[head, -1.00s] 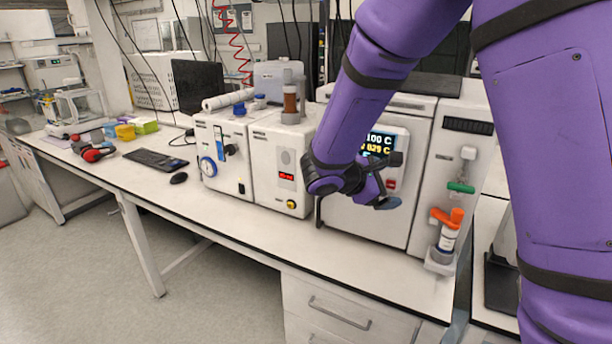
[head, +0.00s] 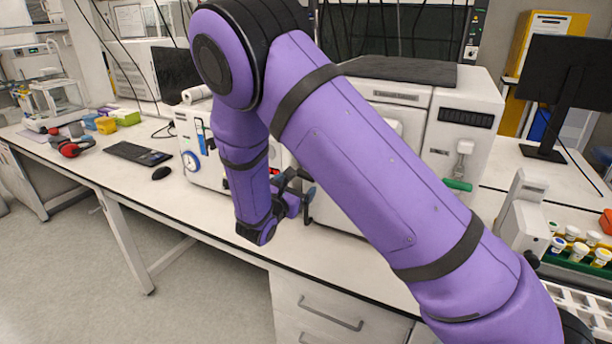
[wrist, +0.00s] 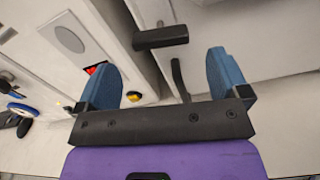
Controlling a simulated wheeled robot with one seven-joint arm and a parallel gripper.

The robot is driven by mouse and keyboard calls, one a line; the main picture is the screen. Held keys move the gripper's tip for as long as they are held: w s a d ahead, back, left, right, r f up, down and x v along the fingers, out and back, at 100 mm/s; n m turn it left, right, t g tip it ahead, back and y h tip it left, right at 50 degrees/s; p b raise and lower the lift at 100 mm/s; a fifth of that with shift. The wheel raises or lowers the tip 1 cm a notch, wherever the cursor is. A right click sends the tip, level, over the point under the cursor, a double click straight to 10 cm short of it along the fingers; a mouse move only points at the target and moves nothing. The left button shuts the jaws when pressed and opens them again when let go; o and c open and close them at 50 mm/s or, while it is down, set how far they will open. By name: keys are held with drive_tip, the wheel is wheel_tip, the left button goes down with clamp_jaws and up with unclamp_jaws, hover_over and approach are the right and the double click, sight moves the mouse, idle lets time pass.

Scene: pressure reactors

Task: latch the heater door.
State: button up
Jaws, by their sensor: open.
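The heater (head: 468,120) is the large white unit with a dark top on the bench. My arm hides most of its front and its door in the head view. In the wrist view a pale front panel (wrist: 225,25) fills the upper right. A black block-like handle (wrist: 160,38) stands out just beyond my fingers. A thin black bar (wrist: 180,80) lies between the fingers, further back; it also shows in the head view (head: 308,207). My gripper (wrist: 165,78) is open and empty, its blue fingers apart. I cannot tell whether the door is latched.
The neighbouring white unit with a red display (wrist: 95,68) is close by the left finger. A rack of capped vials (head: 575,250) stands at the far right. The bench front (head: 200,225) is clear.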

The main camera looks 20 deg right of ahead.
drive_tip(key=x, duration=0.7)
drive_tip(key=shift+w+d+f, duration=0.1)
drive_tip(key=shift+d, duration=0.05)
drive_tip(key=c, duration=0.9)
